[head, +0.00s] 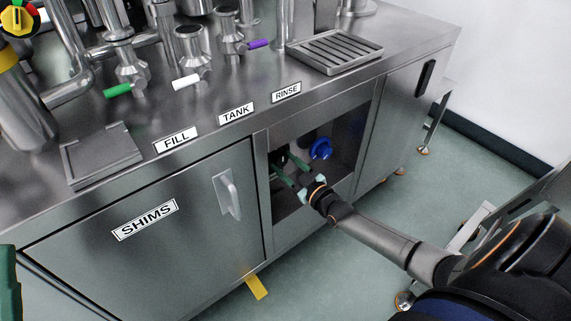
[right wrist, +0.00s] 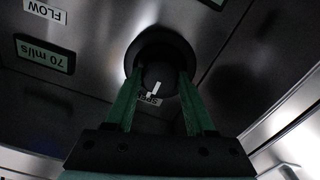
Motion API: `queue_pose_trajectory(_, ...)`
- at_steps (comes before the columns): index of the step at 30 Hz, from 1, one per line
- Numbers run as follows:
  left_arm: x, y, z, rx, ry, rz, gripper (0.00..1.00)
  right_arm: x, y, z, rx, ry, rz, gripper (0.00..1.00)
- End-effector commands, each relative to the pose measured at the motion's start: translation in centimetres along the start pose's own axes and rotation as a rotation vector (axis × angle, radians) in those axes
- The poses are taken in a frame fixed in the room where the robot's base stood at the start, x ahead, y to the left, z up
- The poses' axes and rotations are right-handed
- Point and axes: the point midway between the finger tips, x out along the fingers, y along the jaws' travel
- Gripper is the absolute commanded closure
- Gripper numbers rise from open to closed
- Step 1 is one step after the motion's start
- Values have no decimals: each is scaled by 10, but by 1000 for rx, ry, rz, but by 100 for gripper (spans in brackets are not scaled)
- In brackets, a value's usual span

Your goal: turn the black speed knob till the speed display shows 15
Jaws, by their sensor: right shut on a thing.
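The black speed knob (right wrist: 157,77) is round with a white pointer mark and sits on a metal panel in the right wrist view. My right gripper (head: 284,168) reaches into the open bay of the steel cabinet. In the right wrist view its two green fingers (right wrist: 156,88) are on either side of the knob, shut on it. A label below the knob is partly hidden. The speed display is not visible. A green piece at the left edge of the head view (head: 8,285) looks like part of my left gripper; its jaws cannot be made out.
A flow display (right wrist: 44,53) reads 70 ml/s beside a FLOW label (right wrist: 45,12). A blue round knob (head: 321,148) is in the bay, right of my right gripper. The bay's steel frame surrounds my right gripper. The SHIMS door (head: 150,255) is shut.

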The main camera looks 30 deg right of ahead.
Motion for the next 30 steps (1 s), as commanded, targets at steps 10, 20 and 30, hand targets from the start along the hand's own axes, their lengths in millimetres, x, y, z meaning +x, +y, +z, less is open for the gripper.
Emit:
queue_pose_trajectory(10, 0, 0, 0, 0, 1, 0, 100, 0, 0, 0, 0, 0, 0, 98)
queue_pose_trajectory(20, 1, 0, -1, 0, 2, 0, 100, 0, 0, 0, 39, 0, 0, 100)
queue_pose_trajectory(30, 4, -2, -4, 2, 3, 0, 100, 0, 0, 0, 261, -2, -1, 100)
